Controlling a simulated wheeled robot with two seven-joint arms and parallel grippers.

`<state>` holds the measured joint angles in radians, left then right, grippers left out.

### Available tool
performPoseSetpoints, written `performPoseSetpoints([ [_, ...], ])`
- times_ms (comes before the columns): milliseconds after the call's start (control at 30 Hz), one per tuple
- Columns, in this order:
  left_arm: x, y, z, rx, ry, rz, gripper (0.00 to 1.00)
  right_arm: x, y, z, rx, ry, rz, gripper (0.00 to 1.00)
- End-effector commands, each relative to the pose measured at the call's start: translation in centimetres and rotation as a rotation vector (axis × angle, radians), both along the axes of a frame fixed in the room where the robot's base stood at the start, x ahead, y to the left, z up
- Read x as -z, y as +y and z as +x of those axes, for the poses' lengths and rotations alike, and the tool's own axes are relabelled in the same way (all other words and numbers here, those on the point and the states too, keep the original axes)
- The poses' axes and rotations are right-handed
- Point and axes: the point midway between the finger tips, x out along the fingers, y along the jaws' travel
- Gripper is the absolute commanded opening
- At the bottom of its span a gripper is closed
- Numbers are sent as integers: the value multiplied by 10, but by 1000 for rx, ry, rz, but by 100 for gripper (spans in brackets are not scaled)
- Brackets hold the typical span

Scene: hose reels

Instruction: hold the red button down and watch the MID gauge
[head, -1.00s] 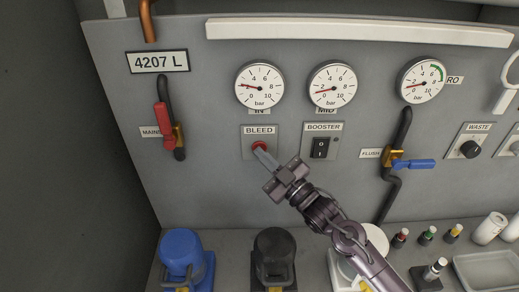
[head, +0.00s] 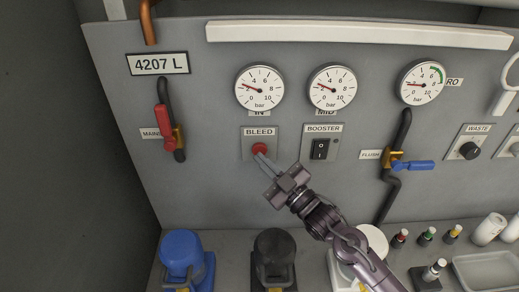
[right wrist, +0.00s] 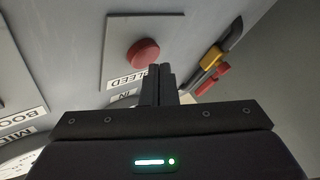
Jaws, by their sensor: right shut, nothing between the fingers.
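The round red button (head: 260,149) sits on the BLEED plate (head: 249,133) and shows whole in the right wrist view (right wrist: 143,53). My right gripper (head: 258,158) is shut and empty. Its fingertips are at the button's lower edge in the head view and just beside it in the right wrist view (right wrist: 160,70); I cannot tell whether they touch. The MID gauge (head: 332,88) is the middle dial. Its red needle points left and slightly up, at roughly 3 bar. My left gripper is not in view.
The IN gauge (head: 260,88) and RO gauge (head: 423,82) flank MID. A BOOSTER rocker switch (head: 320,149) is right of the button. The MAINS red lever (head: 164,121) is left, the FLUSH blue lever (head: 413,166) right. Bottles and a tray (head: 490,270) stand below.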

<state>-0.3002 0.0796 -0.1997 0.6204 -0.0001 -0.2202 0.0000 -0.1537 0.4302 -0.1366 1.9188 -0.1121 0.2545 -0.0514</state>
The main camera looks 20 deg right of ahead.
Motion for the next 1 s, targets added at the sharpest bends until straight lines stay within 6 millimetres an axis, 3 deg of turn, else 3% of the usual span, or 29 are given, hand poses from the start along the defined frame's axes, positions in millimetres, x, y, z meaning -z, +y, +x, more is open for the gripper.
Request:
performPoseSetpoints([
  [433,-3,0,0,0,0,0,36,0,3,-7,-2,0,0,0],
  [1000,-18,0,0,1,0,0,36,0,16,-52,-2,1,1,0],
])
